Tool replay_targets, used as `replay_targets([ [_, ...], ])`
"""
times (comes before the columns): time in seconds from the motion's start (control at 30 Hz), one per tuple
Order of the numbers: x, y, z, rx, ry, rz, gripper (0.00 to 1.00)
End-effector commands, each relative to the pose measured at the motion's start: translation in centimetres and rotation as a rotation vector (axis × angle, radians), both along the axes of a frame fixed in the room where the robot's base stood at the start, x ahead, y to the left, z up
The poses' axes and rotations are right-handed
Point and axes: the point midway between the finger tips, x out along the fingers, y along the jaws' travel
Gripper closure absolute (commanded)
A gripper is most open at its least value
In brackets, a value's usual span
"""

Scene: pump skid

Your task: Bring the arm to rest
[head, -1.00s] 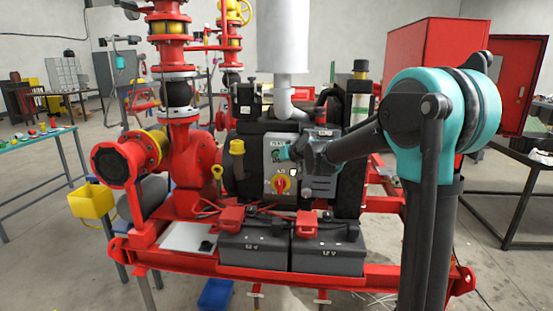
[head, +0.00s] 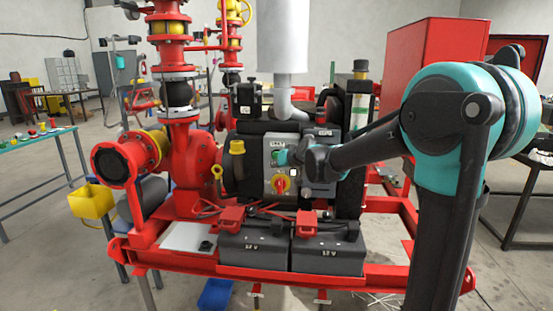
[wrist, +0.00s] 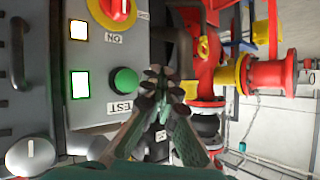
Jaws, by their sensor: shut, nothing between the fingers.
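My gripper (head: 282,157) is at the face of the grey control panel (head: 270,172) on the pump skid, with my arm reaching in from the right. I cannot tell whether the fingertips touch the panel. A red rotary switch on a yellow plate (wrist: 118,8) shows near the label ON; it also shows in the head view (head: 280,184). Two lamps on the panel are lit, one pale yellow (wrist: 78,30) and one green (wrist: 80,84).
Two black batteries (head: 328,258) with red terminal covers sit on the red skid frame (head: 190,265) in front of the panel. Red pipework (head: 190,155) stands to the left. A tall red cabinet (head: 435,65) is behind my arm. A workbench (head: 30,137) is at the far left.

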Motion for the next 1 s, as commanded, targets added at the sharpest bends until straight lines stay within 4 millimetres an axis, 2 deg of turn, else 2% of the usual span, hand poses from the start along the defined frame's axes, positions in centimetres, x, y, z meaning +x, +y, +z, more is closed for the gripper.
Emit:
replay_targets([
  [0.23,-0.2,-0.2,-0.1,-0.002,0.004,-0.001,1.00],
  [0.37,-2.0,-2.7,-1.7,-0.029,0.039,-0.018,1.00],
  [0.47,-5.2,-6.3,-4.3,-0.073,0.100,-0.048,1.00],
  [0.57,-9.5,-10.6,-7.6,-0.126,0.180,-0.090,1.00],
  [0.8,-21.0,-20.0,-15.5,-0.243,0.382,-0.221,1.00],
  [1.0,-30.2,-25.6,-21.0,-0.318,0.533,-0.339,1.00],
])
